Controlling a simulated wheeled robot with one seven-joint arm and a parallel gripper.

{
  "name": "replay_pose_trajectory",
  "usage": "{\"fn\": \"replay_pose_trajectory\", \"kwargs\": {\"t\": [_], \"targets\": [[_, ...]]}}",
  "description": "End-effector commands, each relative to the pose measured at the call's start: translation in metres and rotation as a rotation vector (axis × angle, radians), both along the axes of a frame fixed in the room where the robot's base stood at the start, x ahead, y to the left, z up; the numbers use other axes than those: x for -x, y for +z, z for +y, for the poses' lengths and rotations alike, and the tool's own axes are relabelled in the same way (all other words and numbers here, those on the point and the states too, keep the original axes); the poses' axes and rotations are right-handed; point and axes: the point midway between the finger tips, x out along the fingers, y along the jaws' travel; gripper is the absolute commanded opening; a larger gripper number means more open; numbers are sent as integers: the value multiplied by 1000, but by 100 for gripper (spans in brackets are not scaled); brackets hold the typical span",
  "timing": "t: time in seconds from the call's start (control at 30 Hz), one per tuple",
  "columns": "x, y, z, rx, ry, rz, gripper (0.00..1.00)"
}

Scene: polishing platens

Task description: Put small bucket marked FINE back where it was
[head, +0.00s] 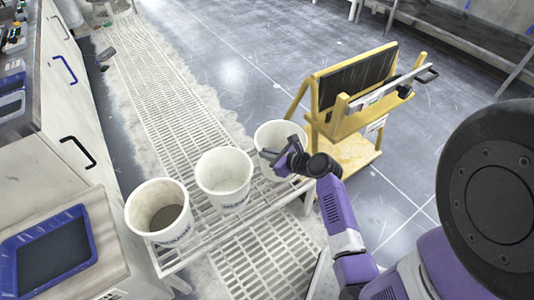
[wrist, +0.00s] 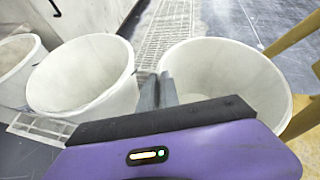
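Three white buckets stand in a row in the head view: the left bucket (head: 160,212) with grey-brown contents, the middle bucket (head: 223,182) and the right bucket (head: 279,137). The left and middle ones bear dark lettering too small to read; no lettering shows on the right one. My gripper (head: 270,155) is at the near rim of the right bucket. In the wrist view its two fingers (wrist: 158,92) are close together at the left rim of the right bucket (wrist: 225,75), seemingly pinching its wall. The middle bucket (wrist: 82,75) is just left of the fingers, apart from them.
The buckets are along a pale slatted rack (head: 205,228) above a grated floor strip. A yellow stand (head: 345,125) is close behind the right bucket. A counter with a blue tray (head: 45,250) is at left. Open grey floor lies beyond.

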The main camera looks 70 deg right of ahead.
Motion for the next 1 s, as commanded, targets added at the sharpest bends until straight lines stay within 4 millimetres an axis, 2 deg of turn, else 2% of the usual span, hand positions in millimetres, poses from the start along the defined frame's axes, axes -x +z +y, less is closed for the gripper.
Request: {"fn": "replay_pose_trajectory", "kwargs": {"t": [0.03,0.1,0.47,0.63,1.0], "targets": [[0,0,0,-1,1,1,17],[0,0,0,-1,1,1,26],[1,4,0,-2,-1,0,26],[19,16,8,-3,-2,0,26],[80,51,29,-2,-1,1,26]]}}
